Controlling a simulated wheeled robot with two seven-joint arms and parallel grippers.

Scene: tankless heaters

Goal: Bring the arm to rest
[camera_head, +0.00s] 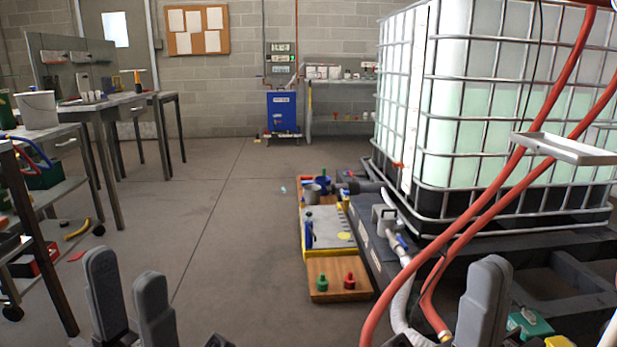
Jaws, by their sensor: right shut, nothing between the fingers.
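My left gripper (127,280) is at the bottom left of the head view, its two grey fingers pointing up with a gap between them. It is open and empty, above the bare floor. My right gripper (486,285) is at the bottom right, its grey fingers together, with nothing held. It appears in front of the black pallet base (570,275) and near the red hoses (497,207). Most of both arms is out of view.
A caged white tank (470,110) fills the right. A wooden board (338,280) with a green and a red knob lies on the floor beside it. Workbenches (105,108) and a shelf cart (55,190) line the left. A blue heater unit (282,112) stands at the back wall. The middle floor is clear.

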